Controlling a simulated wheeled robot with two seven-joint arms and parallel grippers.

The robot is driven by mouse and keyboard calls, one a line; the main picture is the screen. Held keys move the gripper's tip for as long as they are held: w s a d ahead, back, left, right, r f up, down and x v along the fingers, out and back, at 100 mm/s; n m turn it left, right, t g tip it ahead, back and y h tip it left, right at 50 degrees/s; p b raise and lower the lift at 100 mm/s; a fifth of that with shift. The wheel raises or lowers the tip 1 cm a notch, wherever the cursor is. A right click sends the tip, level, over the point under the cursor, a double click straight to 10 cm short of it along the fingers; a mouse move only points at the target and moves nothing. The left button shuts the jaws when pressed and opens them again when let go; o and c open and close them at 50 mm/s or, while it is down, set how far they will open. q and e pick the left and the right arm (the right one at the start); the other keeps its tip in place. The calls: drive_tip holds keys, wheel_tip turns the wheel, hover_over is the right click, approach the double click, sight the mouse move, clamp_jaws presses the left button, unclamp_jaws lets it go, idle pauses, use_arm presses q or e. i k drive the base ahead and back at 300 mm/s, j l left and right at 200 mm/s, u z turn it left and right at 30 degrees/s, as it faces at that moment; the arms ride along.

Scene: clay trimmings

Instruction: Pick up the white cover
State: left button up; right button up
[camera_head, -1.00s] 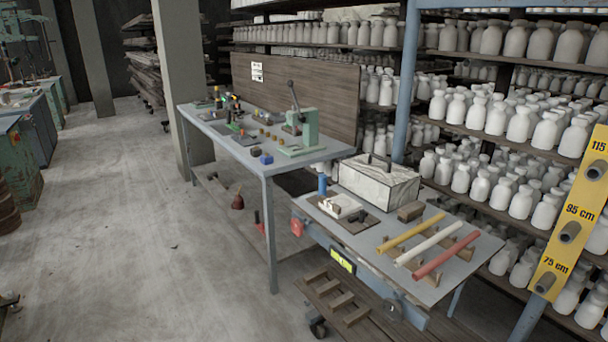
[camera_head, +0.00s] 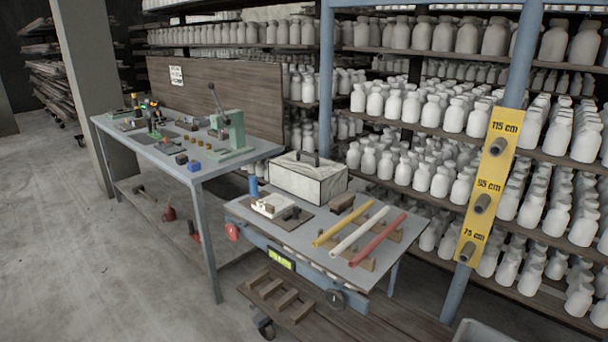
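A white, box-shaped cover with grey marbled streaks (camera_head: 308,180) sits at the back of the low grey cart top (camera_head: 300,240). A dark handle stands on its top. What is under it is hidden. A smaller white piece (camera_head: 270,207) with brown blocks on it lies on a dark board in front of the cover. Neither of my grippers shows in the view.
Yellow (camera_head: 350,224), white (camera_head: 359,230) and red (camera_head: 378,240) tubes lie on wooden rests on the cart. A workbench with a green press (camera_head: 232,132) stands to the left. Shelves of white bottles are behind. Open floor (camera_head: 100,250) lies at the left.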

sight(307, 176)
drive_tip(key=i+j+z, duration=0.1)
drive_tip(key=i+j, duration=0.35)
drive_tip(key=i+j+z, duration=0.1)
drive_tip(key=i+j, duration=0.3)
drive_tip(key=j, duration=0.15)
drive_tip(key=i+j+z, duration=0.1)
drive_tip(key=i+j, duration=0.35)
drive_tip(key=j, duration=0.1)
